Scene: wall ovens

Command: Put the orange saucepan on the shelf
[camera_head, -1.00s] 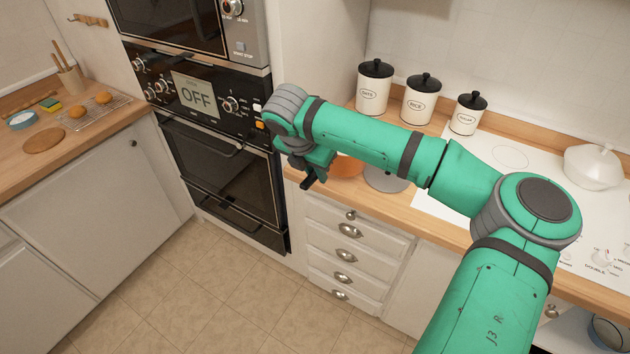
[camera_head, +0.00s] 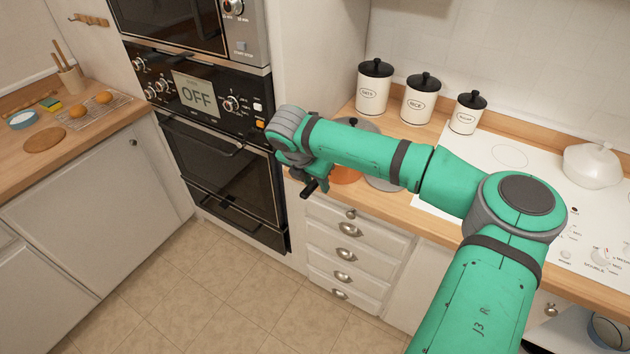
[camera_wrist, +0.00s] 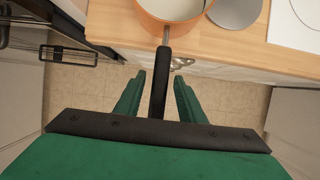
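The orange saucepan (camera_head: 346,176) is on the wooden counter, mostly hidden behind my arm in the head view. In the wrist view, the saucepan (camera_wrist: 143,12) shows at the top edge, pale inside, with its black handle (camera_wrist: 158,88) pointing toward my gripper. My gripper (camera_wrist: 158,92) is open. Its two green fingers stand one on each side of the handle, with a visible gap on both sides. In the head view, my gripper (camera_head: 312,188) is at the counter's front edge, by the handle. An open space (camera_head: 565,335) under the counter at lower right may be the shelf.
Grey discs like lids (camera_head: 378,184) lie beside the saucepan. Several white canisters (camera_head: 418,104) stand behind, with a white hob (camera_head: 500,150) and a white lidded pot (camera_head: 592,166) at right. Drawers (camera_head: 345,250) are below; a wall oven (camera_head: 230,170) is left. The floor is clear.

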